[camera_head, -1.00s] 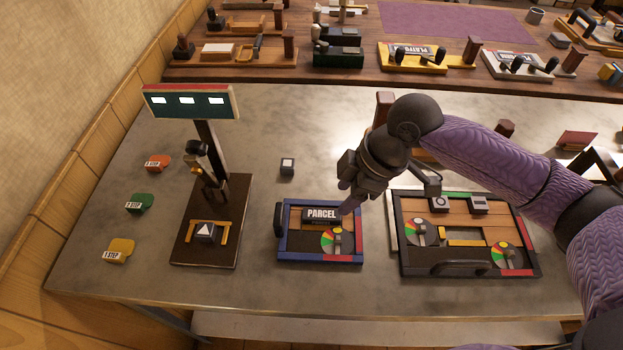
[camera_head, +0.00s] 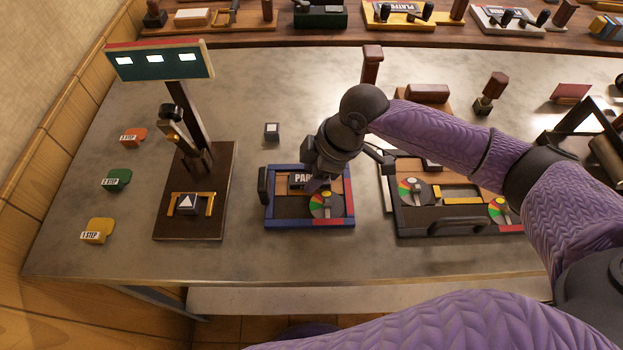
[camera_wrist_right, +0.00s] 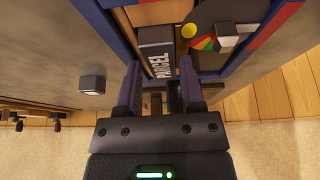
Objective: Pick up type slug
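The type slug is a dark block lettered PARCEL (camera_head: 300,179), lying in a blue-framed tray (camera_head: 284,224) on the grey table. In the head view my right gripper (camera_head: 314,182) is over the tray and hides the right part of the slug. In the right wrist view the slug (camera_wrist_right: 157,52) shows just beyond and between the two spread fingers of my right gripper (camera_wrist_right: 160,78). The gripper is open, and I cannot tell whether a finger touches the slug. My left gripper is out of view.
A lamp-topped press stand (camera_head: 222,185) is left of the tray, and a small dark cube (camera_head: 272,131) is behind it. A larger black-framed tray (camera_head: 405,226) is close on the right. Orange, green and yellow step tags (camera_head: 99,230) lie at the left.

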